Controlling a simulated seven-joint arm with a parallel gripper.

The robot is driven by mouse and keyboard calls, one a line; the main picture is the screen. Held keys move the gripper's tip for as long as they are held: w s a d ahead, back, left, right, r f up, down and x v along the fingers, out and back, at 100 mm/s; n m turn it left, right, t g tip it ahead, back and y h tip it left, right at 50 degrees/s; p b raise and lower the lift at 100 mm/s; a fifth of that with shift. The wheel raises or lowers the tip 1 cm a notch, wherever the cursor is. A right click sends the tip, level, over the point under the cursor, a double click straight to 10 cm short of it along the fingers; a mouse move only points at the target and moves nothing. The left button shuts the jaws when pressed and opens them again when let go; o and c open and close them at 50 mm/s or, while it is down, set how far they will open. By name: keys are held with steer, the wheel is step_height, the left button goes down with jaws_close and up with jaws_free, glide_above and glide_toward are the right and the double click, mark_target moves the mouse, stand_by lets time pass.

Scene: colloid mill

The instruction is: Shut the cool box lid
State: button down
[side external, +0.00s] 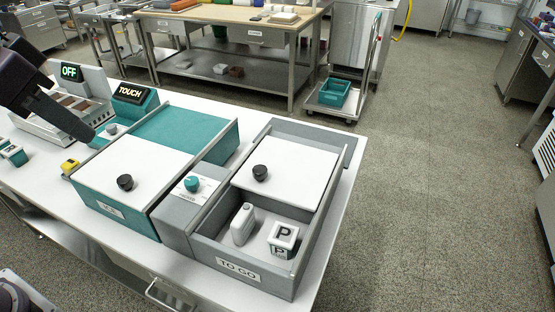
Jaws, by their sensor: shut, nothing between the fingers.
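Two boxes with white sliding lids stand side by side on the white table. The teal box (115,222) is at the left; its label is too small to read. Its lid (135,160) has a black knob (125,182) and covers the front part. The grey box (270,283), labelled TO GO, is at the right. Its lid (290,170), with a black knob (260,173), covers the back part, and the front is open. I cannot tell which is the cool box. My gripper (88,136) is shut and empty, above the table near the teal box's back left corner.
A white bottle (243,224) and a white P block (284,239) are in the grey box's open front. A teal dial (191,184) sits between the boxes. A TOUCH display (131,93), an OFF display (70,72) and a yellow item (69,166) are near my gripper.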

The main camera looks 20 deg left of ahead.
steer(key=w+d+f+m, duration=0.1)
steer(key=w+d, duration=0.2)
steer(key=w, duration=0.4)
steer(key=w+d+m, duration=0.1)
steer(key=w+d, duration=0.1)
steer(key=w, duration=0.5)
steer(key=m+g+h, duration=0.1)
steer(key=m+g, duration=0.1)
glide_above(275, 171)
steer(key=s, duration=0.1)
step_height(275, 171, down, 12)
steer(key=x, duration=0.9)
steer(key=shift+w+a+f, duration=0.15)
steer(key=shift+f, duration=0.25)
steer(key=s, duration=0.1)
steer(key=s+a, duration=0.1)
steer(key=shift+s+a, duration=0.25)
steer(key=shift+s, duration=0.15)
steer(key=shift+s+a, duration=0.1)
steer(key=shift+s, duration=0.25)
steer(key=shift+s, duration=0.1)
